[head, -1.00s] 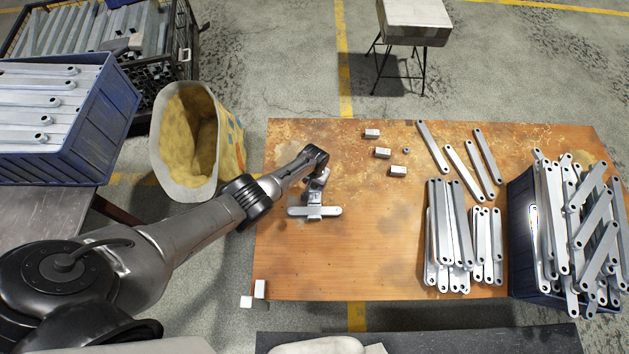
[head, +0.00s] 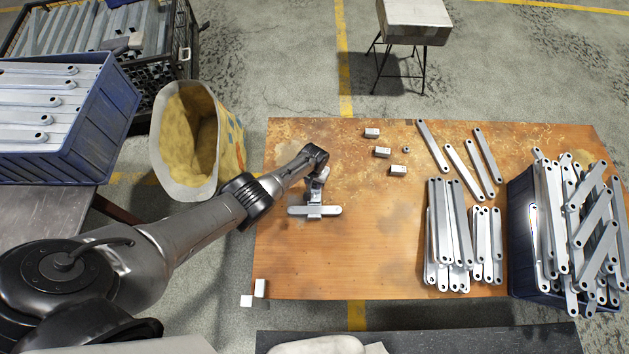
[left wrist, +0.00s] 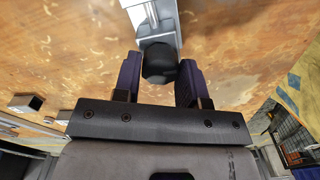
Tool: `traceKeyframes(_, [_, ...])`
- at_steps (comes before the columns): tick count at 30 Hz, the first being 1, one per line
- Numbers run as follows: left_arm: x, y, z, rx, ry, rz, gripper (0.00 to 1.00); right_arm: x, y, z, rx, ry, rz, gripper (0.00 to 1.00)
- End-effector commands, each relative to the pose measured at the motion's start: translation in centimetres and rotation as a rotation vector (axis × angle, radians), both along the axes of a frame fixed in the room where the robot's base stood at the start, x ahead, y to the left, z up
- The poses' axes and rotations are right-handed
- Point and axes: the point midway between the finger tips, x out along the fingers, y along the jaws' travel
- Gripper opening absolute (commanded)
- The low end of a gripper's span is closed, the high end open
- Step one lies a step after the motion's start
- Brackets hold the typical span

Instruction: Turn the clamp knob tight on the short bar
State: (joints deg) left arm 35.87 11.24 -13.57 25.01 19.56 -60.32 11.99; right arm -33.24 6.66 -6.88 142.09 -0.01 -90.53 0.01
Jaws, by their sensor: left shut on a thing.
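The short bar (head: 328,210) lies flat and crosswise on the left part of the wooden table in the head view. A clamp (left wrist: 158,22) sits across it, shown as a grey metal body in the left wrist view. The clamp's black knob (left wrist: 159,64) is between the fingers of my left gripper (left wrist: 160,80), which is shut on it. In the head view my left gripper (head: 317,184) is just behind the bar and hides the knob and part of the clamp. My right gripper is in neither view.
Three small metal blocks (head: 382,152) and a nut (head: 406,150) lie right of the gripper. Loose bars (head: 487,155), stacked bars (head: 450,235) and a blue crate of bars (head: 520,225) fill the table's right side. The table's front middle is clear.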

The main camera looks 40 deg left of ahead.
Motion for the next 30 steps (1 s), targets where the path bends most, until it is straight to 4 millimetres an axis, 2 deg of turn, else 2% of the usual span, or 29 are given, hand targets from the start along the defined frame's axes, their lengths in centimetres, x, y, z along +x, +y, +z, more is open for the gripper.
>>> traceKeyframes(3, [0.00,0.01,0.00,0.000,0.000,0.000,0.14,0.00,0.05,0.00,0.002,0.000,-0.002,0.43])
traceKeyframes(13, [-0.03,0.02,-0.05,0.001,0.000,-0.050,0.14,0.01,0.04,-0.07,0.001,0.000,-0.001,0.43])
traceKeyframes(30, [-0.04,0.06,-0.11,0.001,0.001,-0.881,0.14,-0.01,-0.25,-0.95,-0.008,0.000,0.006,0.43])
